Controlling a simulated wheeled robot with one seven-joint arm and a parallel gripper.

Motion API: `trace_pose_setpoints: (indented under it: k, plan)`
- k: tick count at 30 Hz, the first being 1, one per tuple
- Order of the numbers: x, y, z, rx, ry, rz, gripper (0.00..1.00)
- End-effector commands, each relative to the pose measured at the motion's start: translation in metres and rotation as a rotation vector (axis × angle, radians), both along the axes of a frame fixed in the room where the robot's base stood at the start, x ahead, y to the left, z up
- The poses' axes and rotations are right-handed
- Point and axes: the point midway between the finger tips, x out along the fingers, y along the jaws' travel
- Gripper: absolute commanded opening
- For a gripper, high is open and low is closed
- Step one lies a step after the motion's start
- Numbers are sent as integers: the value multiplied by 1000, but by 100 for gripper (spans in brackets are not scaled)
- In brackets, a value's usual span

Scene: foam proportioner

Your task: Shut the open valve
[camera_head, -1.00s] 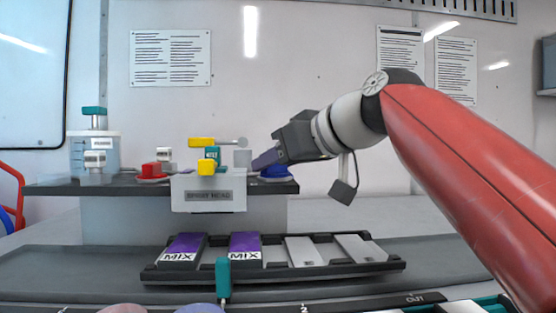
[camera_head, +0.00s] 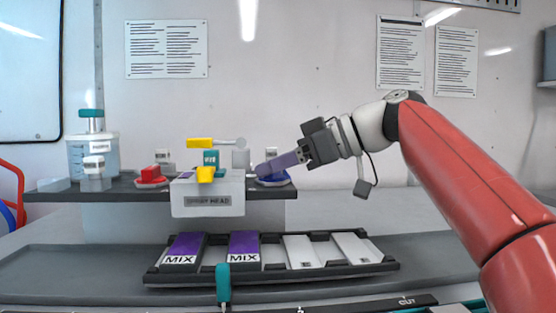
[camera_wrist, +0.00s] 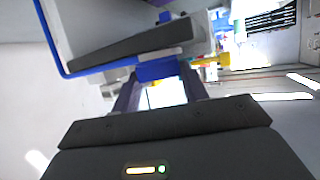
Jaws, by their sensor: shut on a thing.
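My gripper (camera_head: 265,168) reaches in from the right at shelf height, its purple fingers pointing left and slightly down. The fingertips are at a blue part (camera_head: 273,180) on the right end of the dark shelf. In the wrist view a blue block (camera_wrist: 157,69) sits between the fingertips, and the jaws are shut on it. To the left stands a grey box labelled as a spray head (camera_head: 207,200). It carries a teal piece (camera_head: 210,158), a yellow handle (camera_head: 200,143) and a lower yellow piece (camera_head: 205,175). I cannot tell which valve is open.
A red part (camera_head: 153,174) and a clear container with a teal cap (camera_head: 92,150) stand on the shelf (camera_head: 120,190). Below is a black rack (camera_head: 270,272) with purple MIX packs (camera_head: 184,248) and grey ones. A teal handle (camera_head: 222,283) stands in front.

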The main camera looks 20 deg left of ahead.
Motion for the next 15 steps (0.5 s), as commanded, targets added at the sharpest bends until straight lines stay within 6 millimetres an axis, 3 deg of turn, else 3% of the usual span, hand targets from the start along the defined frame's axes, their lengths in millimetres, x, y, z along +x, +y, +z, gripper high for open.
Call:
trace_pose_setpoints:
  k: [10,11,12,15]
  plan:
    - [1,0,-2,-3,1,1,21]
    - [1,0,-2,-3,1,1,48]
    - [1,0,-2,-3,1,1,53]
    - [0,0,-1,-2,1,1,53]
